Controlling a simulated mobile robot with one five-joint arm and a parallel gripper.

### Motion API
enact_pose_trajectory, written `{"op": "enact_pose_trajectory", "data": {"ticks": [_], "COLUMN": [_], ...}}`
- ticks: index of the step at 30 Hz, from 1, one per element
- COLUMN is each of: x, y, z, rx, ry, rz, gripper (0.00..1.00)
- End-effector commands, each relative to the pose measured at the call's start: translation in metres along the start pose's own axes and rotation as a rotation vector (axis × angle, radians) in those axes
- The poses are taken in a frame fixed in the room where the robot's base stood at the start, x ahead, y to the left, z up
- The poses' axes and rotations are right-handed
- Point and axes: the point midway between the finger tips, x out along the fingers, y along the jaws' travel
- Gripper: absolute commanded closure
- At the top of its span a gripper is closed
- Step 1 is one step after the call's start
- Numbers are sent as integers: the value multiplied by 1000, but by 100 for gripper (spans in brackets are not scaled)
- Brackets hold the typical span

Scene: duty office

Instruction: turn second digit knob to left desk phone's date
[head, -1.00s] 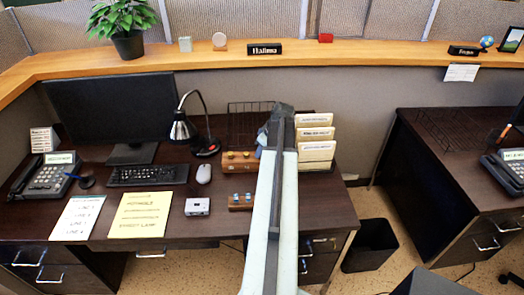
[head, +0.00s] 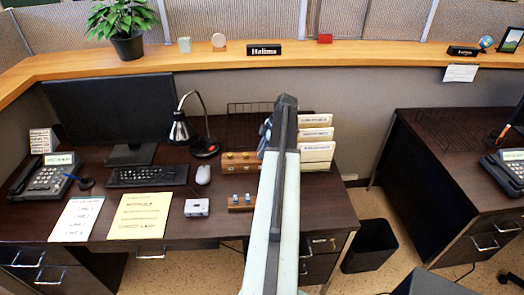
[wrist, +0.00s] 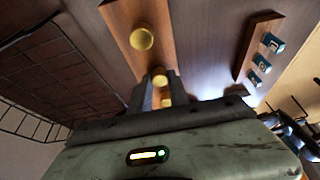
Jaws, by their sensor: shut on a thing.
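The left desk phone (head: 45,178) stands at the left end of the left desk, with a small pale green display (head: 59,159) too small to read. A wooden block with gold knobs (head: 238,162) lies on the desk beside my arm. In the wrist view that wooden block (wrist: 135,14) shows one gold knob (wrist: 142,39) clear of my fingers. My gripper (wrist: 160,80) is shut on another gold knob (wrist: 159,81), between its two fingers. A further gold spot shows deeper between the fingers. My arm hides part of the block in the head view, and I cannot read the knob's setting.
A second wooden block with blue switches (head: 240,203) sits nearer the desk's front; it also shows in the wrist view (wrist: 258,45). A wire rack (head: 250,121) stands behind the knobs, and a file holder (head: 317,150) stands right of my arm.

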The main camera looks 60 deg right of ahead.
Motion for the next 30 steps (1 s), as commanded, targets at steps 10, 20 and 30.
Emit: {"op": "enact_pose_trajectory", "data": {"ticks": [10, 20, 30], "x": [0, 0, -2], "y": [0, 0, 0], "z": [0, 0, 0], "rx": [-28, -27, -26], "ry": [-2, -1, -1], "rz": [-12, -11, -11], "gripper": [100, 56, 56]}}
